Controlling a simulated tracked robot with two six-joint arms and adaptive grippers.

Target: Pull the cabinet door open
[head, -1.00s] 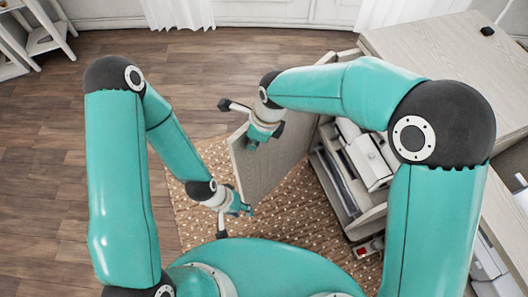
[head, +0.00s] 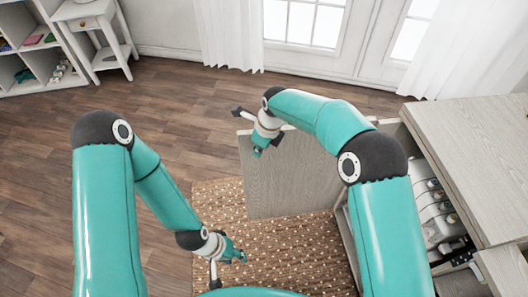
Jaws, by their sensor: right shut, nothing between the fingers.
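The cabinet door (head: 292,182) is a light wood panel that stands swung wide open, out from the cabinet (head: 462,150) on the right. The cabinet's front shows its open inside. My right gripper (head: 258,151) is at the door's upper left, by its free edge. It is shut with nothing in it, and its tips overlap the door's face; I cannot tell whether they touch. My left gripper (head: 238,257) is low over the rug, below the door and apart from it. Its fingers are too small to tell open from shut. My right arm hides the door's hinge side.
A brown dotted rug (head: 290,245) lies under the door on the wooden floor (head: 160,115). Shelves inside the cabinet hold several pale items (head: 432,215). A small white table (head: 90,15) stands far left. The floor left of the door is clear.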

